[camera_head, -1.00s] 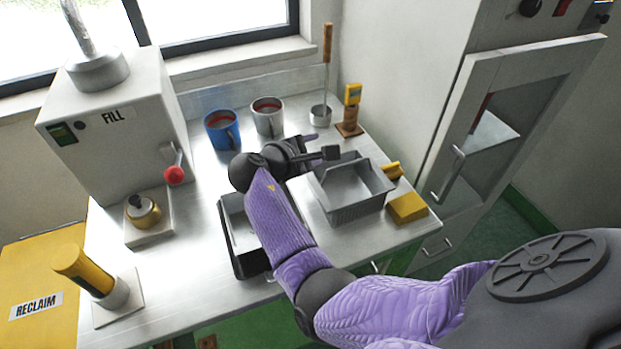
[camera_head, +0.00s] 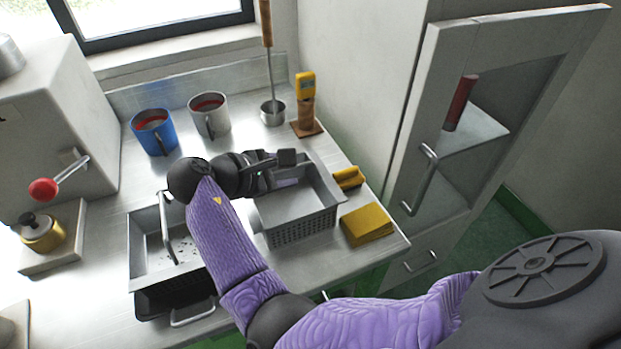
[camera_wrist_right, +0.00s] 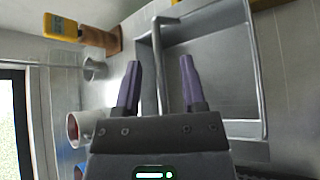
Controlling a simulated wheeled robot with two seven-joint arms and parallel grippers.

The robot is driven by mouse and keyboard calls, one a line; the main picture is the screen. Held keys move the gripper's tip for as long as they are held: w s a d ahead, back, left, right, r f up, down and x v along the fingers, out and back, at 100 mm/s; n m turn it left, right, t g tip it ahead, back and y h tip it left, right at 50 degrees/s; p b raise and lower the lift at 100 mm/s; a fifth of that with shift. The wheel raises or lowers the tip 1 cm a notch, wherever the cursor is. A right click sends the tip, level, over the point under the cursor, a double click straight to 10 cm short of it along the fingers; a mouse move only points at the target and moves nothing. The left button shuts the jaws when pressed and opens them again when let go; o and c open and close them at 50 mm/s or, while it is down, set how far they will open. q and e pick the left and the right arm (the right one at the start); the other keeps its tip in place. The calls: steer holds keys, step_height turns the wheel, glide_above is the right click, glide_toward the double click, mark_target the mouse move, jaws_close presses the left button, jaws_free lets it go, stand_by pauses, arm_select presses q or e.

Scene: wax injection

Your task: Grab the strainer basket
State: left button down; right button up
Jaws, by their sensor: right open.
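The strainer basket (camera_head: 300,222) is a grey rectangular basket with perforated walls, at the right of the metal bench. My right gripper (camera_head: 285,165) is at its back left rim, and my wrist hides part of that side. The basket also shows in the right wrist view (camera_wrist_right: 215,75), with its bar handle (camera_wrist_right: 156,50) running between the two purple fingers. The right gripper (camera_wrist_right: 160,63) is open and empty. I cannot tell whether the fingers touch the handle. My left gripper is not in view.
A second grey tray with a handle (camera_head: 145,245) sits left of the basket over a dark bin. Yellow blocks (camera_head: 367,225) lie at its right. Blue (camera_head: 153,132) and grey (camera_head: 209,116) mugs, a ladle cup (camera_head: 272,113) and a yellow gauge (camera_head: 305,86) stand behind. A cabinet (camera_head: 410,150) stands right.

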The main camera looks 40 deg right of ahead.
steer(key=shift+a+r, duration=0.2)
steer(key=shift+a, duration=0.25)
steer(key=shift+c, duration=1)
jaws_close()
